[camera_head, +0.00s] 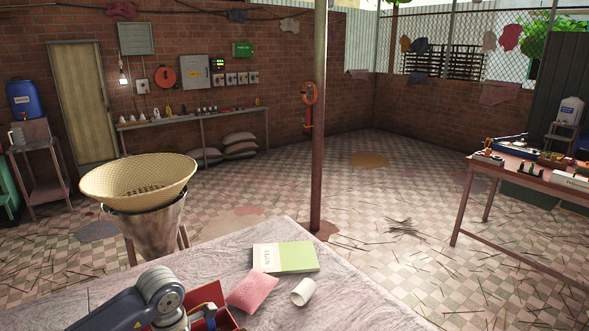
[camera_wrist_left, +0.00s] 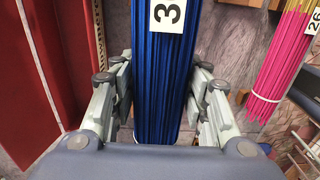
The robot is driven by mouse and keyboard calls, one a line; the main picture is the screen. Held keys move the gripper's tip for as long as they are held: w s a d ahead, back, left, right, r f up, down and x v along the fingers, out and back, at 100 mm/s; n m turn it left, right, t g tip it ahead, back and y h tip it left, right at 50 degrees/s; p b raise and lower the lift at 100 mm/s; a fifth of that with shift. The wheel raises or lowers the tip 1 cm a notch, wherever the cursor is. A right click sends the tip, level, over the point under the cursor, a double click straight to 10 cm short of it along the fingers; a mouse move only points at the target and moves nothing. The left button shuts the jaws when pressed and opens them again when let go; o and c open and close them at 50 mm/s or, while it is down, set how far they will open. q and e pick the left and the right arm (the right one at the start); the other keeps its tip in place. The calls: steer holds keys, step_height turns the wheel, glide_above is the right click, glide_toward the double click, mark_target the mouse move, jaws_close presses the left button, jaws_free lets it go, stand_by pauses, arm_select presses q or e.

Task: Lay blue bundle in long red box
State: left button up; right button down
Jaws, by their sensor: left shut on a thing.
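In the left wrist view, my left gripper (camera_wrist_left: 160,92) is shut around a blue bundle (camera_wrist_left: 166,75) of thin sticks with a white tag marked 3. The bundle runs straight up the picture, with one finger on each side. A long red box (camera_wrist_left: 58,75) stands to the left of the bundle, apart from it, with its red wall running along the left side. In the head view, part of a red box (camera_head: 208,296) shows at the bottom, behind my left arm. My right gripper is not in view.
A pink bundle (camera_wrist_left: 284,55) tagged 26 lies to the right in the wrist view. On the grey table (camera_head: 345,295) are a green and white book (camera_head: 287,257), a pink pouch (camera_head: 250,291) and a white cup (camera_head: 303,291). A woven basket (camera_head: 138,178) stands beyond the table.

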arm_select(q)
step_height(320, 180, up, 3)
steer(key=shift+w+r, duration=0.1)
steer(key=shift+r, duration=0.1)
steer(key=shift+s+d+f+m, duration=0.1)
steer(key=shift+s+d+m, duration=0.15)
steer(key=shift+m, duration=0.25)
steer(key=m, duration=0.1)
steer(key=s+d+m+b, duration=0.1)
steer(key=m, duration=0.2)
steer(key=shift+s+d+r+m, duration=0.2)
steer(key=shift+r+m, duration=0.1)
steer(key=shift+r, duration=0.1)
steer(key=s+d+m+b, duration=0.1)
steer(key=s+m, duration=0.3)
steer(key=m, duration=0.6)
steer(key=s+d+r+m+b, duration=0.1)
steer(key=s+d+m+b, duration=0.1)
steer(key=s+m, duration=0.3)
steer(key=m+b, duration=0.1)
steer(key=m, duration=0.3)
steer(key=shift+s+d+r+m, duration=0.2)
steer(key=shift+s+r+m, duration=0.1)
steer(key=shift+m, duration=0.1)
